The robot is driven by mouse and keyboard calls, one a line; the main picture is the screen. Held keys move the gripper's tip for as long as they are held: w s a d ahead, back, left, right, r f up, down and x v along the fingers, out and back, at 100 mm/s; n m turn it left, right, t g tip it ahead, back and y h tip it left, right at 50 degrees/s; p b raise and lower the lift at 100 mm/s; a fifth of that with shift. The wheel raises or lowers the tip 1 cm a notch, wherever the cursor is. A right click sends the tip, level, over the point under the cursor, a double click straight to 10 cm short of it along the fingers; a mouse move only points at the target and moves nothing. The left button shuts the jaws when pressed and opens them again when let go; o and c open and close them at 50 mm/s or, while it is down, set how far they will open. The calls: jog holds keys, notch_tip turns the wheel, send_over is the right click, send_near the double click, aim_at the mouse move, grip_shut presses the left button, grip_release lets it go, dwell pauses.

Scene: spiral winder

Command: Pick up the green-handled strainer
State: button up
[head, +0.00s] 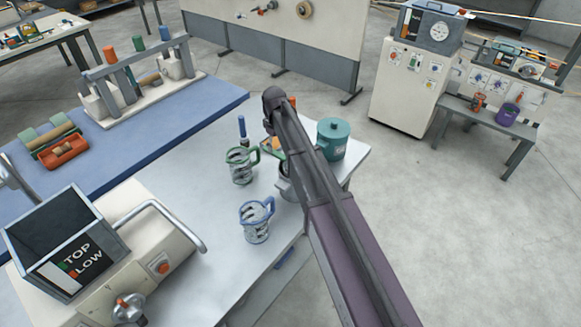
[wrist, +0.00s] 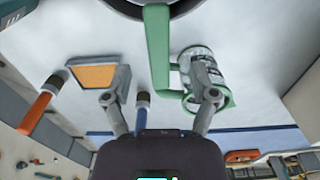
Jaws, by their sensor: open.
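The strainer's green handle (wrist: 157,48) runs down the middle of the wrist view from a dark round rim (wrist: 125,8) at the top edge, most of which is cut off. My gripper (wrist: 160,97) is open, one finger on each side of the handle's line, and nothing is held. The lower handle end lies between the fingers; I cannot tell the height gap. A clear jug with a green handle (wrist: 200,72) stands close to the right finger; it also shows in the head view (head: 241,166). In the head view my arm hides the gripper and most of the strainer.
A blue-handled jug (head: 255,223) stands nearer on the table (head: 205,215). A teal lidded pot (head: 333,139) stands right of my arm. A grey-framed orange piece (wrist: 95,76) and an orange-tipped tool (wrist: 38,108) lie left of the gripper. A dark-topped blue tool (wrist: 142,108) is close below.

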aim_at(277, 153)
jog(key=shift+f, duration=0.15)
notch_tip(277, 153, down, 5)
jog(key=b, duration=0.5)
dwell(0.3)
dwell(0.5)
grip_shut()
